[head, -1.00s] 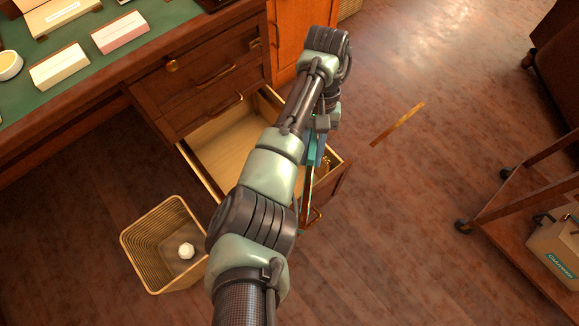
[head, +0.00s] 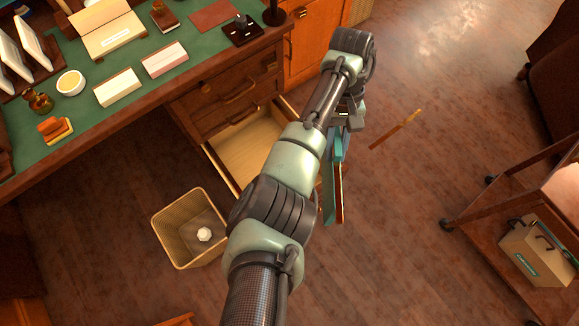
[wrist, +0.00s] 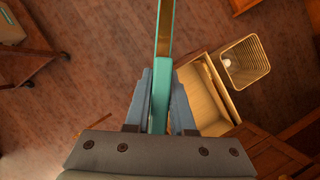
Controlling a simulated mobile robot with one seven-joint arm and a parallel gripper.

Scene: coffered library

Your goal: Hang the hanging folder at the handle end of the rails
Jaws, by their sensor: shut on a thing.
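My gripper (wrist: 160,108) is shut on the teal hanging folder (wrist: 162,60), which stands edge-on between the two blue-grey fingers in the wrist view. In the head view the folder (head: 336,192) hangs below my gripper (head: 342,138), to the right of the open drawer (head: 243,152). The drawer (wrist: 201,98) also shows in the wrist view, right of the fingers and apart from the folder. Its pale inside looks mostly empty. My arm hides the drawer's front and handle end in the head view, and I cannot make out the rails clearly.
The desk (head: 122,120) with a green top stands at upper left, carrying boxes and small items. A waste basket (head: 190,228) with a white crumple stands left of my arm. A thin strip (head: 396,130) lies on the floor. A cart (head: 510,185) stands at right.

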